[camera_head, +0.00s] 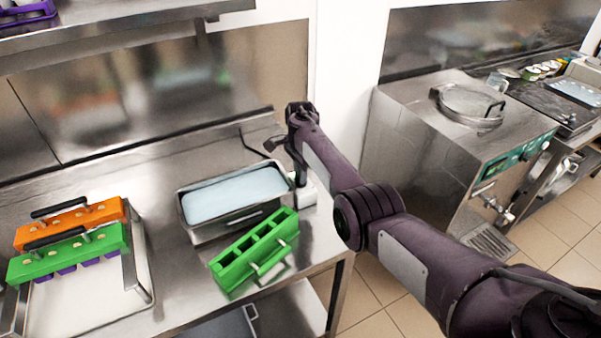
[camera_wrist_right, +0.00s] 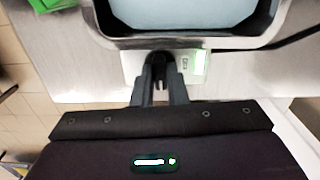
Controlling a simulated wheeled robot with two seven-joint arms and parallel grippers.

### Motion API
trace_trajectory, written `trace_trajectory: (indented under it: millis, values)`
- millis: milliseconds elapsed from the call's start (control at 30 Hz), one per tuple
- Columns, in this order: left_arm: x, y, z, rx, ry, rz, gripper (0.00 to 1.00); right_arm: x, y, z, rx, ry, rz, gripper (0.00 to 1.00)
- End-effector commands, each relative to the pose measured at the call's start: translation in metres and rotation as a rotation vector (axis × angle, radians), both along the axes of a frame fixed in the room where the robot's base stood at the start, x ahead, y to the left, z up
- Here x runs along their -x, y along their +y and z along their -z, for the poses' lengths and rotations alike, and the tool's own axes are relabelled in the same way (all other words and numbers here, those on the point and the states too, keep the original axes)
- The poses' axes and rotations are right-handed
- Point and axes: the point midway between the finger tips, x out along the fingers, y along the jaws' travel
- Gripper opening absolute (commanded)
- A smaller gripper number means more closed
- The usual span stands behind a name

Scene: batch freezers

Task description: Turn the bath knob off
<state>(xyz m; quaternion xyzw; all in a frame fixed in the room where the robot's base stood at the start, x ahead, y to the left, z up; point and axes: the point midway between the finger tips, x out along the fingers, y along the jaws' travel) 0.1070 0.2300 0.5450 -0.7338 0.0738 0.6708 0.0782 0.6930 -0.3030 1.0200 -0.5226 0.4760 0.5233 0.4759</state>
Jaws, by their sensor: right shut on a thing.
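The bath (camera_head: 236,196) is a steel tub of pale blue liquid on the steel counter. Its control box (camera_head: 305,193) is a small white unit at the bath's right end, partly hidden by my arm. In the wrist view the control box (camera_wrist_right: 190,66) shows a small lit green display. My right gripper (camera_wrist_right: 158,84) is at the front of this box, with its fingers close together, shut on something. The knob itself is hidden between or behind the fingers. In the head view the right gripper (camera_head: 296,178) points down at the box. My left gripper is not in view.
A green mould (camera_head: 255,254) lies in front of the bath. Orange (camera_head: 70,222) and green (camera_head: 68,254) moulds sit on a tray (camera_head: 95,300) at left. A steel machine (camera_head: 455,150) stands at right, across a tiled floor gap. A black cable runs behind the bath.

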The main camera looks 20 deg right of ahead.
Motion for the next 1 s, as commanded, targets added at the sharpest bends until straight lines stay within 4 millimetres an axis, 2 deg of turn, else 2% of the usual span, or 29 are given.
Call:
trace_trajectory:
  millis: [267, 1000]
  values:
    - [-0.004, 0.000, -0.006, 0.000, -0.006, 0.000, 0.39, -0.001, -0.001, -0.002, 0.001, -0.002, -0.192, 0.00]
    - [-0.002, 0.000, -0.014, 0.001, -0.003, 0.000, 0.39, -0.001, -0.001, -0.002, 0.002, -0.004, -0.895, 0.00]
